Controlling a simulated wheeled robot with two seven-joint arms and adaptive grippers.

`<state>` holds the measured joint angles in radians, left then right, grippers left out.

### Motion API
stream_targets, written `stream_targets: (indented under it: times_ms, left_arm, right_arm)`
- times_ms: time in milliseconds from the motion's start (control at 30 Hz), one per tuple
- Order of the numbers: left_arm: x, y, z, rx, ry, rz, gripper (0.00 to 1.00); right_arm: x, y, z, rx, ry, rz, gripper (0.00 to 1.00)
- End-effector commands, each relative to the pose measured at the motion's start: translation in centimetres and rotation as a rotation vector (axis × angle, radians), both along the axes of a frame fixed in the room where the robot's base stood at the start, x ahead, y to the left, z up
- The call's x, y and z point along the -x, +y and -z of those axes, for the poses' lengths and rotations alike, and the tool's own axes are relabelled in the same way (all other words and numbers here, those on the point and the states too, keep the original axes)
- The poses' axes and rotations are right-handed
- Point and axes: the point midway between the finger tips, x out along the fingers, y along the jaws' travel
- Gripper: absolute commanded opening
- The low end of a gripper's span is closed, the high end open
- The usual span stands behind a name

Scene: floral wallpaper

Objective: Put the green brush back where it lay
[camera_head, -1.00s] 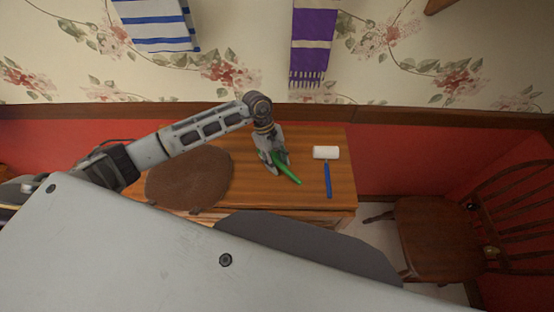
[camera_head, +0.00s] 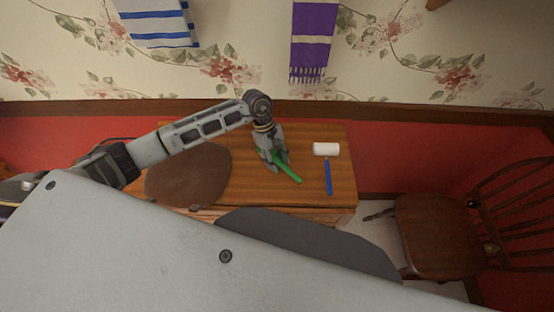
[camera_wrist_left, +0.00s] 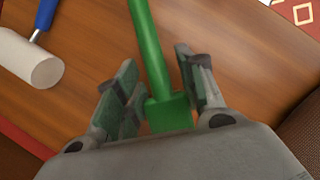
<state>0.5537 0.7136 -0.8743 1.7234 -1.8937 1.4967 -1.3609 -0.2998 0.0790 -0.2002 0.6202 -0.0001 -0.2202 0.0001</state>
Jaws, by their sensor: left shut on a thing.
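The green brush (camera_head: 288,170) is at my left gripper (camera_head: 274,160), over the wooden cabinet top (camera_head: 252,185) between the brown mat and the paint roller. In the left wrist view the brush (camera_wrist_left: 150,50) passes between the fingers of my left gripper (camera_wrist_left: 160,92), its wide end near the palm and its handle pointing away. The gripper is shut on the brush. I cannot tell whether the brush touches the wood. My right gripper is not in view.
A roller with a white head (camera_head: 326,149) and blue handle (camera_head: 328,178) lies right of the brush. A round brown mat (camera_head: 188,175) lies to the left. A wooden chair (camera_head: 430,235) stands to the right. Towels hang on the wall behind.

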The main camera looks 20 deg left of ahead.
Motion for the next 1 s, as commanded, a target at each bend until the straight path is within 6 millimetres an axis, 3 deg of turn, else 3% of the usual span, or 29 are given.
stream_targets:
  times_ms: [567, 600, 767, 1000]
  left_arm:
    - [-0.03, 0.00, 0.68, 0.000, -0.001, 0.000, 0.20]
    - [-0.03, 0.00, 0.68, 0.000, -0.001, 0.000, 0.40]
    - [-0.02, 0.00, 0.63, 0.000, -0.001, 0.000, 0.61]
    - [-0.02, -0.01, 0.65, 0.000, 0.000, 0.000, 0.64]
  right_arm:
    - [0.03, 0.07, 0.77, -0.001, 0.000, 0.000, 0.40]
    - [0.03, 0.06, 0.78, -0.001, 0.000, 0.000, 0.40]
    - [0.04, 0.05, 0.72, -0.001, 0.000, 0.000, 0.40]
    - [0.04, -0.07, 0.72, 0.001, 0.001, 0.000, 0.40]
